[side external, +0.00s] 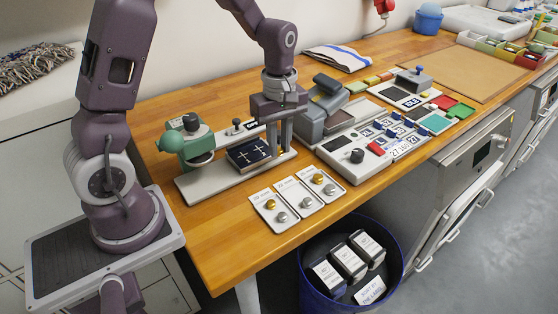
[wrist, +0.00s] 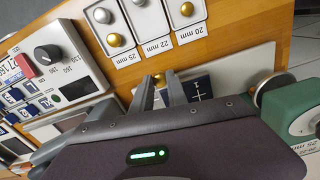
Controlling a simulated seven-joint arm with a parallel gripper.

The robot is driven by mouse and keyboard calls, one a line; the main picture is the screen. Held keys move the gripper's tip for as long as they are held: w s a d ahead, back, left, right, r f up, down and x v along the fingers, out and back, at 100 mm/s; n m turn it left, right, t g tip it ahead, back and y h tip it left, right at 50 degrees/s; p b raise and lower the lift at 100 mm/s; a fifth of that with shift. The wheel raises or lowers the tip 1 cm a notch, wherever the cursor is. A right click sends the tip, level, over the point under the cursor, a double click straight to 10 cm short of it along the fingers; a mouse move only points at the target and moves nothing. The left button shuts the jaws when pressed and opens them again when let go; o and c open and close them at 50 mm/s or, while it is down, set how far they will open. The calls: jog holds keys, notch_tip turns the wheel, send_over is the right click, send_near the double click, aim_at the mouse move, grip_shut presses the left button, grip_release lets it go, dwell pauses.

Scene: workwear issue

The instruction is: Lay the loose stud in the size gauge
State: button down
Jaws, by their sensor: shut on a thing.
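My gripper (side external: 279,150) points down over the pale base plate (side external: 212,187), just right of a dark block with white crosses (side external: 250,153). In the wrist view its fingers (wrist: 162,80) are closed around a small gold-coloured stud (wrist: 158,98), partly hidden by them. Three white trays marked 20 mm (side external: 259,199), 22 mm (side external: 283,187) and 25 mm (side external: 305,174) hold gold and silver studs. I cannot tell which fixture is the size gauge.
A grey device with a black knob (side external: 357,156) and numbered tiles stands right of my gripper. A blue bin (side external: 305,283) with dark boxes is below the table's front edge. A folded cloth (side external: 336,58) lies behind. Wood is bare along the front left.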

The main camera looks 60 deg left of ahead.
notch_tip(320, 180, up, 3)
jog(key=shift+a+r, duration=0.1)
jog(key=shift+a, duration=0.05)
jog(key=a+n, duration=0.1)
jog(key=r+n, duration=0.2)
jog(key=n, duration=1.4)
send_over(220, 138)
jog(key=shift+n, duration=0.6)
notch_tip(220, 138, down, 9)
jog(key=shift+s+f, duration=0.1)
jog(key=shift+f, duration=0.45)
jog(key=c, duration=1.3)
grip_release()
jog(key=shift+f, duration=0.1)
